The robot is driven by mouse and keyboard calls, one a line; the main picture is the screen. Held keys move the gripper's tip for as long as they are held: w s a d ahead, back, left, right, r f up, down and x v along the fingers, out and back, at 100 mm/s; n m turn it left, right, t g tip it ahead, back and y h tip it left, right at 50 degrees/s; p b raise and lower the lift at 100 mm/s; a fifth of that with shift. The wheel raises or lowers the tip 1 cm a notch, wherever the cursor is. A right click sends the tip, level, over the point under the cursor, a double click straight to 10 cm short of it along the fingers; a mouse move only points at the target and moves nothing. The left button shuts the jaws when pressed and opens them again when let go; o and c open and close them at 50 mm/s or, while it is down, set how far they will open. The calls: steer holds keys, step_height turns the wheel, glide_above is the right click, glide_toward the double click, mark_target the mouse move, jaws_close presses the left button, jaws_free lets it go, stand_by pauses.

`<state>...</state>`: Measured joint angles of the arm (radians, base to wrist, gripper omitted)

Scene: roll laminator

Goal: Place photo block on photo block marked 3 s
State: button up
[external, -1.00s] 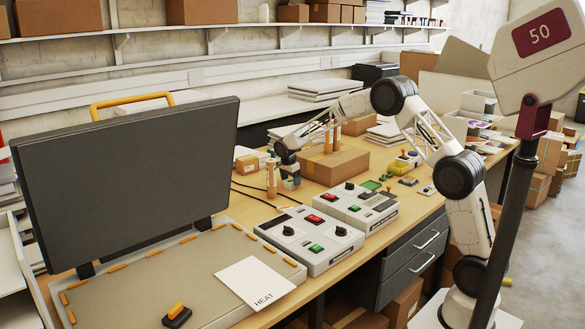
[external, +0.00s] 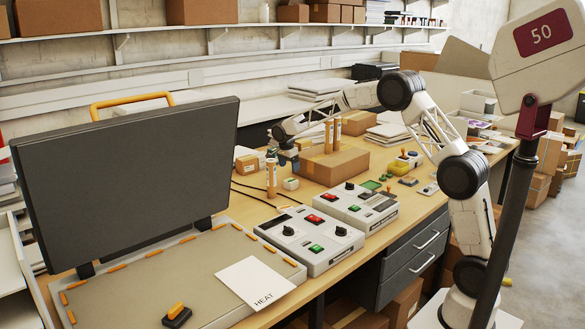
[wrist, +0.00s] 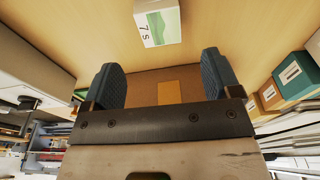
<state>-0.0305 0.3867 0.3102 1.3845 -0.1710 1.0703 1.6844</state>
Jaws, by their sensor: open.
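A white photo block (wrist: 158,22) with a green landscape picture and the mark "7 s" lies at the top of the wrist view, beyond my fingertips. A small white block (external: 290,184) stands on the bench in the external view, probably the same one. My gripper (wrist: 168,75) is open and empty, its two blue-grey fingers wide apart. In the external view my gripper (external: 287,160) is above and behind the small block, apart from it. I cannot make out a block marked 3 s, and cannot tell whether anything lies under the 7 s block.
Another tube (external: 271,178) stands close on the left. Two control boxes (external: 309,238) are in front. Labelled boxes (wrist: 292,75) line the right of the wrist view.

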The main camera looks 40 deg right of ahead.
steer(key=shift+a+r, duration=0.15)
steer(key=shift+r, duration=0.95)
steer(key=shift+a+r, duration=0.15)
steer(key=shift+r, duration=0.95)
steer(key=s+r+n, duration=0.3)
steer(key=s+r, duration=0.2)
steer(key=s, duration=0.6)
steer(key=s+d+r+n+t+y, duration=0.1)
steer(key=s+r+n, duration=0.25)
steer(key=s, duration=0.75)
steer(key=s+r+n, duration=0.3)
steer(key=s+r, duration=0.2)
steer(key=s, duration=0.6)
steer(key=s+f+n, duration=0.3)
steer(key=s+n, duration=0.1)
steer(key=s, duration=1.2)
steer(key=s+f+n+t, duration=0.1)
steer(key=s+f+n, duration=0.2)
steer(key=s, duration=1.3)
steer(key=shift+s+d+f+n+t+y, duration=0.15)
steer(key=shift+s+f+n+t+y, duration=0.2)
steer(key=shift+n, duration=0.3)
steer(key=shift+w, duration=0.1)
